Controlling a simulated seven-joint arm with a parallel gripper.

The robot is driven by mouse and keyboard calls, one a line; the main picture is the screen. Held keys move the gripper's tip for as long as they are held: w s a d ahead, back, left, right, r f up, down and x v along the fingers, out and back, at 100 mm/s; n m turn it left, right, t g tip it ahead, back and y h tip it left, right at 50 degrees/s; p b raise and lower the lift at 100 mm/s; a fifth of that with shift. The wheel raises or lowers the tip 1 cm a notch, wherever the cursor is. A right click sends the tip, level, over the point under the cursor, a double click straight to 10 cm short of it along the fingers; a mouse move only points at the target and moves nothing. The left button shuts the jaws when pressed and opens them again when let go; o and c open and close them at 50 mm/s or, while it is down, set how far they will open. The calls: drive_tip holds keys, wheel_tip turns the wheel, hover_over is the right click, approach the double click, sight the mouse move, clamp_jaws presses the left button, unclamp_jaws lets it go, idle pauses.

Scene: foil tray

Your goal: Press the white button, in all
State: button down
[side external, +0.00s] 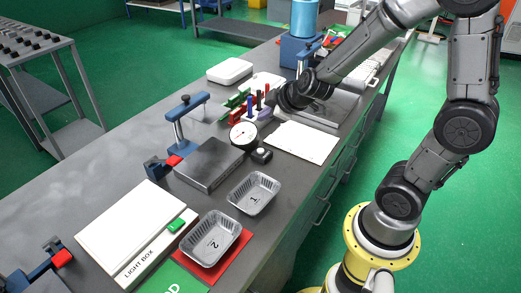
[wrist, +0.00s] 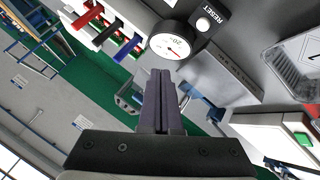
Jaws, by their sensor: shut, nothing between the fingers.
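The white button (wrist: 203,24) is a small round cap on a black box (wrist: 213,16) marked RESET, at the top of the wrist view. In the side view the small black box (side external: 262,156) stands on the bench just right of a dial gauge (side external: 243,134), which also shows in the wrist view (wrist: 170,41). My gripper (side external: 266,114) is above the bench, behind the gauge and box. In the wrist view its two fingers (wrist: 162,72) are together and empty, pointing up below the gauge. I see no contact with the button.
A grey metal block (side external: 209,164) lies left of the gauge. Foil trays 1 (side external: 276,184) and 2 (side external: 232,240) sit nearer the front; tray 2 is on a red mat. A light box (side external: 125,225) has a green button (side external: 177,224).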

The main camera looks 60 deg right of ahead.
drive_tip(key=shift+f, duration=0.1)
hover_over(264, 154)
drive_tip(key=shift+f, duration=4.3)
drive_tip(key=shift+w+f, duration=0.1)
drive_tip(key=shift+f, duration=0.3)
drive_tip(key=shift+f, duration=0.4)
drive_tip(key=shift+r, duration=0.8)
